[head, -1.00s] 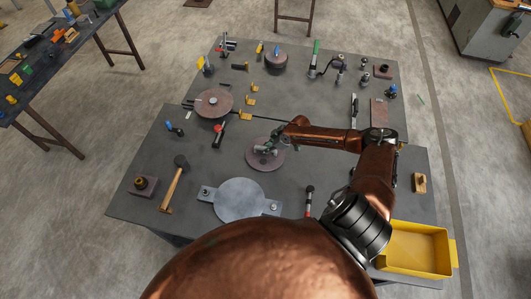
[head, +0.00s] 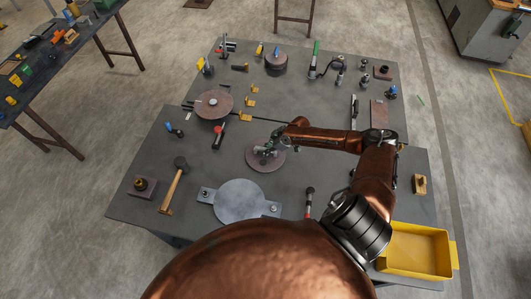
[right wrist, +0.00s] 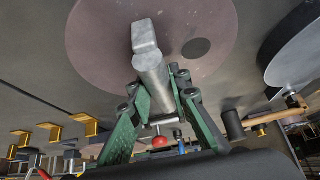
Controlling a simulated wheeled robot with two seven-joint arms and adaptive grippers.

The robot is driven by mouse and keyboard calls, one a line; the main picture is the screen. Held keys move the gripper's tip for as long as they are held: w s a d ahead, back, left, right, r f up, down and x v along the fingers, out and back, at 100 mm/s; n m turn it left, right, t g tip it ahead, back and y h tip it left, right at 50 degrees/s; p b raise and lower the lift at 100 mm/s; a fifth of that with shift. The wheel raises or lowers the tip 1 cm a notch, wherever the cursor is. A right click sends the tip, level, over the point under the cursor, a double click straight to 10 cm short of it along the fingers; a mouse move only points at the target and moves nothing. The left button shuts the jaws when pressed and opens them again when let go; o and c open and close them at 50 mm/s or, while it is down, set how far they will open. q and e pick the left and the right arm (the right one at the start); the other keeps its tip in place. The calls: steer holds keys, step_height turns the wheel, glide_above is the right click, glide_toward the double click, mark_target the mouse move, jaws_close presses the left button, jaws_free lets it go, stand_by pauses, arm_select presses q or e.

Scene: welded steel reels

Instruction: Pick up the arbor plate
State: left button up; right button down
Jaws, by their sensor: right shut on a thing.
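The arbor plate, which I take to be the flat reddish-brown disc (head: 270,166) with a steel post, is near the middle of the table. The right wrist view shows the disc (right wrist: 95,35) large, with a dark round hole and the grey post (right wrist: 152,70) with a squared end in front of it. My right gripper (head: 270,150) is over the disc. Its green fingers (right wrist: 158,100) are shut on the post. Whether the disc touches the table is not clear. My left gripper is not in view.
A grey round plate with two lugs (head: 240,200) lies in front, left of a screwdriver (head: 309,200). A hammer (head: 174,185), a brown reel (head: 213,98) and yellow brackets (head: 250,101) stand to the left. A yellow bin (head: 415,248) is at the front right.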

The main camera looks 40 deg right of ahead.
steer(key=shift+w+r, duration=0.2)
steer(key=shift+r, duration=0.05)
